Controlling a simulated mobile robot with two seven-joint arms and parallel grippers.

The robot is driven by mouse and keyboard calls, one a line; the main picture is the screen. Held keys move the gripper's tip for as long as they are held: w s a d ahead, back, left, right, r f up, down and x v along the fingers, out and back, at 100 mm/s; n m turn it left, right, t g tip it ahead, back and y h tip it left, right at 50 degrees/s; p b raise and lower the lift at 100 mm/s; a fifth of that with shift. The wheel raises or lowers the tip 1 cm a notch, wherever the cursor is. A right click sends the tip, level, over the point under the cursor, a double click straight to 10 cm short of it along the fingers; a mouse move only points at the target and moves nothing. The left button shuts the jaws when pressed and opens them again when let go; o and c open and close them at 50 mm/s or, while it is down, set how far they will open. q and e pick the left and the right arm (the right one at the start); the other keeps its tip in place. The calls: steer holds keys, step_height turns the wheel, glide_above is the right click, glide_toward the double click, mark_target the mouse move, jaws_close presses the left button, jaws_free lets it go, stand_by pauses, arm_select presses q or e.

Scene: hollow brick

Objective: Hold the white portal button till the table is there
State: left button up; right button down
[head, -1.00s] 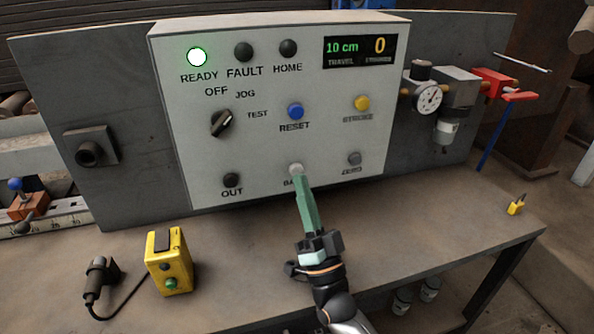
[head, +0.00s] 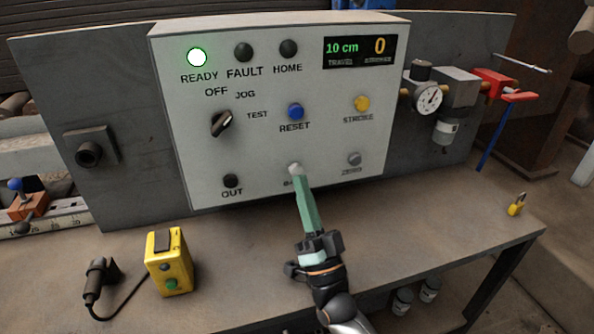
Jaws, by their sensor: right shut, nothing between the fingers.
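The control panel (head: 262,140) stands upright at the back of the bench. The white button (head: 294,167) sits in its bottom row, above a label mostly hidden by my fingers. My right gripper (head: 299,178) is shut and empty, with its green fingertips at the white button's lower edge. They look to be touching it; I cannot tell how far the button is pressed. The READY lamp (head: 197,57) glows; the FAULT (head: 243,52) and HOME (head: 288,49) lamps are dark. The display (head: 360,50) reads 10 cm travel and 0. My left gripper is not in view.
The OUT button (head: 231,181) and ZERO button (head: 354,159) flank the white one. Above are the selector knob (head: 222,124), blue RESET (head: 295,111) and yellow STROKE (head: 362,103). A yellow box (head: 168,262) stands on the bench's left; the bench's right is mostly clear.

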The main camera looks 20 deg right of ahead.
steer(key=shift+w, duration=0.15)
stand_by(0.5)
steer(key=shift+w, duration=0.3)
steer(key=shift+w, duration=0.15)
stand_by(0.4)
steer(key=shift+w+b, duration=0.25)
steer(key=shift+b, duration=0.15)
steer(key=shift+w, duration=0.15)
stand_by(1.9)
steer(key=shift+f, duration=0.15)
stand_by(0.7)
steer(key=shift+s+f, duration=0.35)
steer(key=shift+s, duration=0.4)
